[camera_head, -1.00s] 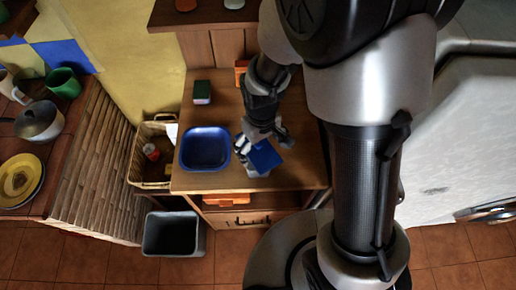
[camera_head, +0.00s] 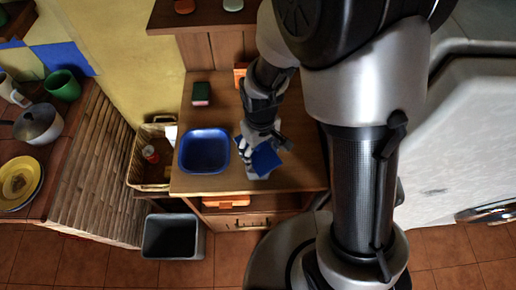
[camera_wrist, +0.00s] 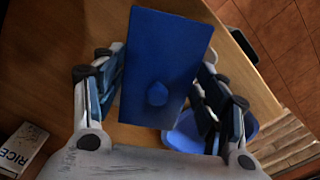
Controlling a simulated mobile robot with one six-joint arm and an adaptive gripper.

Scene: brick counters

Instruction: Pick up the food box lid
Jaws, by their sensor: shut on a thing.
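The food box lid (camera_wrist: 160,45) is a flat blue rectangle with a small round knob. My gripper (camera_wrist: 158,85) is shut on it, with one finger along each side in the wrist view. In the head view the lid (camera_head: 265,160) shows as a tilted blue patch below my gripper (camera_head: 262,145), over the front of the wooden counter. The gripper partly hides it there. An open blue box (camera_head: 204,151) stands on the counter just to the left. It also shows in the wrist view (camera_wrist: 184,138), partly behind the right finger.
A dark green block (camera_head: 201,93) lies at the back left of the counter (camera_head: 225,105). A box marked RICE (camera_wrist: 20,147) is at the wrist view's lower left. A basket (camera_head: 150,178) and a grey bin (camera_head: 173,236) stand left of and below the counter.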

